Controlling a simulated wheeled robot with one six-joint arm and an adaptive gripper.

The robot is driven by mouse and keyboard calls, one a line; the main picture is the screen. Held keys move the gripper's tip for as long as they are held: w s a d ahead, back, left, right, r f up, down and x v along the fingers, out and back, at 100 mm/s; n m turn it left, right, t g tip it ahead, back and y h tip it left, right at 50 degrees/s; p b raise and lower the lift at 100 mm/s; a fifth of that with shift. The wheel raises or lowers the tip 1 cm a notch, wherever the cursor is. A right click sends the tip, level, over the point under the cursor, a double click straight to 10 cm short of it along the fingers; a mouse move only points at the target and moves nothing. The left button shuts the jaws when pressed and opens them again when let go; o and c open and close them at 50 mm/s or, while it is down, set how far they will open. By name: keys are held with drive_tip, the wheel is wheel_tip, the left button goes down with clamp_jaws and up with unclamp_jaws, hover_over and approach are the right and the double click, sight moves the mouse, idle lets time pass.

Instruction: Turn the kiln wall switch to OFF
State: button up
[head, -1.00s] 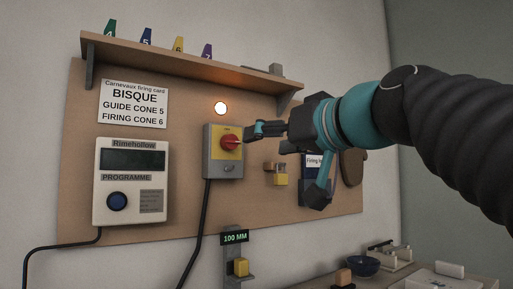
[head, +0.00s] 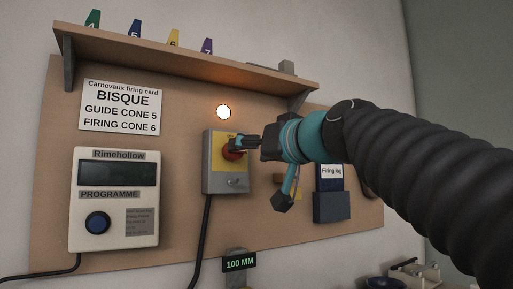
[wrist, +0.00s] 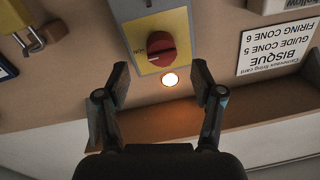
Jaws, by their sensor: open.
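The kiln wall switch (head: 212,175) is a grey box with a yellow plate and a round red knob (head: 231,154) on the wall board. In the wrist view, which is upside down, the red knob (wrist: 160,46) is clear, and its grip bar lies roughly sideways, towards lettering that looks like ON. My gripper (head: 242,143) is at the knob in the head view and partly covers it. In the wrist view my gripper (wrist: 160,76) is open and empty, its fingers spread wider than the knob.
A padlock (wrist: 46,33) and a firing log holder (head: 332,206) hang to the right.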

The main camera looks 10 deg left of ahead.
sight(238, 152)
drive_tip(key=p+x, duration=0.1)
drive_tip(key=x, duration=0.4)
drive_tip(key=shift+w+a, duration=0.2)
drive_tip(key=shift+a, duration=0.1)
drive_tip(key=c, duration=1.1)
